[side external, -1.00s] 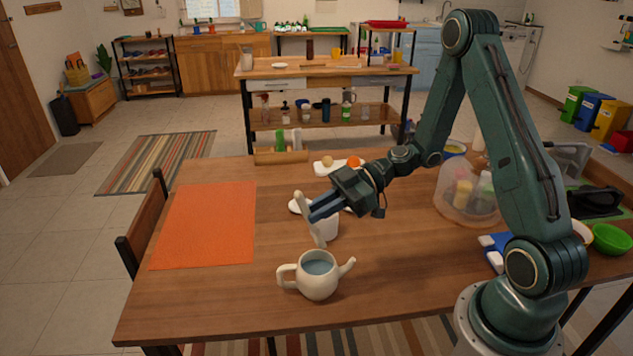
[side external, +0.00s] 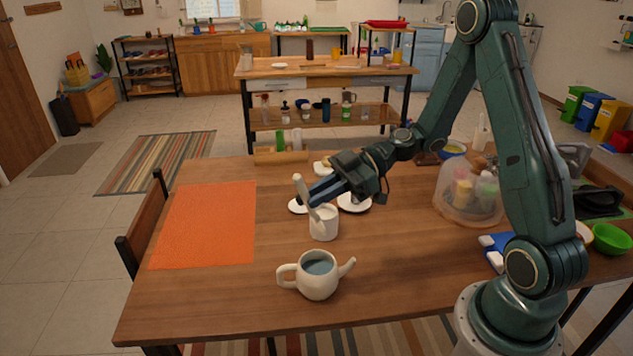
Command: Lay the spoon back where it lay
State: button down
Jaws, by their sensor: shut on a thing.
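My gripper (side external: 312,197) is shut on a pale, cream-coloured spoon (side external: 301,188) and holds it steeply tilted above the table. The spoon's lower end is at the rim of a white mug (side external: 324,227); I cannot tell whether it is inside the mug or in front of it. A white saucer (side external: 295,206) lies behind the mug to the left, partly hidden by the spoon and gripper. Another white dish (side external: 355,205) lies to the right, under my gripper.
A cream teapot (side external: 318,280) with bluish liquid stands in front of the mug. An orange mat (side external: 205,225) covers the table's left. A clear dome (side external: 455,200) over several items and a blue-and-white object (side external: 497,248) are at right. The front left of the table is clear.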

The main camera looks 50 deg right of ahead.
jog(key=shift+w+d+f, duration=0.1)
jog(key=shift+w+f, duration=0.1)
jog(key=shift+f, duration=0.35)
jog(key=w+d+f+n+g+h, duration=0.2)
jog(key=w+d+f+g+h, duration=0.25)
jog(key=w+f, duration=0.35)
jog(key=w+r+m+g+h, duration=0.1)
jog(key=w+r+m+h, duration=0.1)
jog(key=w+h, duration=0.2)
jog(key=w+r+m+g+h, duration=0.1)
jog(key=w+r+m+h, duration=0.2)
jog(key=w, duration=0.4)
jog(key=shift+w+d+r+m+h, duration=0.15)
jog(key=shift+w+d+m+h, duration=0.15)
jog(key=shift+w+d+h, duration=0.2)
jog(key=shift+s, duration=0.1)
notch_tip(320, 180, down, 16)
jog(key=shift+r, duration=0.1)
